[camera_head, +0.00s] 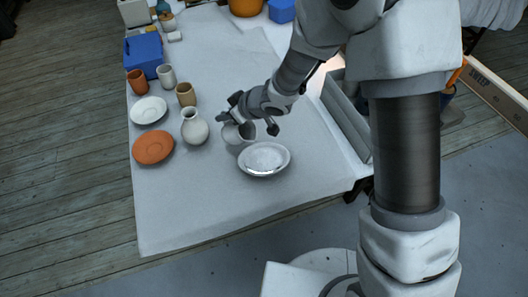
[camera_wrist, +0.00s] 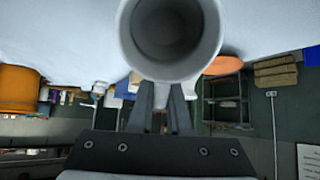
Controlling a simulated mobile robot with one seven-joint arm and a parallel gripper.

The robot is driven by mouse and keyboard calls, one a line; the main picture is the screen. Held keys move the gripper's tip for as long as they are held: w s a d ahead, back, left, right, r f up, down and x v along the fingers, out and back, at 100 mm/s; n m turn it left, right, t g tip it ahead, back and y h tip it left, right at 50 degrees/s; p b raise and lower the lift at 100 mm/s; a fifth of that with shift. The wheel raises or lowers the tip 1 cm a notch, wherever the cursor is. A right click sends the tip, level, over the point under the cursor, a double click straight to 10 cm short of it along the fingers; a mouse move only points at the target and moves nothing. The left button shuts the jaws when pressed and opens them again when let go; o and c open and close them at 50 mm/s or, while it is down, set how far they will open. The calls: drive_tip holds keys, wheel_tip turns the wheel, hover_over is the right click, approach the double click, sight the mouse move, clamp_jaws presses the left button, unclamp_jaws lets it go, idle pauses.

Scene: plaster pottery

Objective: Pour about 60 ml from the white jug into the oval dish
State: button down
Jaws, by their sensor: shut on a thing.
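My gripper (camera_wrist: 161,108) is shut on the white jug (camera_wrist: 133,40), whose round mouth faces the wrist camera. The inside of the jug looks grey, and I cannot tell how much liquid it holds. In the head view the jug (camera_head: 232,136) is partly hidden by my gripper (camera_head: 243,122), and its tilt is hard to judge. The oval dish (camera_head: 264,172) is pale and sits on the table just right of and nearer than the jug. Its inside looks shiny, and I cannot tell whether liquid is in it. No stream shows.
A pale vase (camera_head: 194,128) stands close left of the jug. An orange plate (camera_head: 152,147), a white plate (camera_head: 149,110) and several cups (camera_head: 186,94) are farther left. A blue box (camera_head: 144,53) stands at the back left. The table's front part (camera_head: 195,210) is clear.

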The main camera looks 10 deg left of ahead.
drive_tip(key=shift+w+a+r+g+h+p, duration=0.15)
drive_tip(key=shift+a+g+h+p, duration=0.45)
drive_tip(key=shift+p, duration=2.75)
drive_tip(key=shift+w+a+f+h+p, duration=0.15)
drive_tip(key=shift+f+h+p, duration=0.25)
drive_tip(key=shift+f+p, duration=0.2)
drive_tip(key=shift+a+p, duration=0.1)
drive_tip(key=shift+p, duration=0.6)
drive_tip(key=p, duration=0.3)
drive_tip(key=a+f+h+p, duration=0.1)
drive_tip(key=p, duration=0.2)
drive_tip(key=shift+w, duration=0.3)
drive_tip(key=p, duration=0.2)
drive_tip(key=h+p, duration=0.1)
drive_tip(key=p, duration=0.1)
drive_tip(key=shift+w+a+r+g, duration=0.1)
drive_tip(key=shift+a+r+g, duration=0.05)
drive_tip(key=shift+a+g, duration=0.2)
drive_tip(key=shift+w+a+p, duration=0.1)
drive_tip(key=shift+p, duration=0.8)
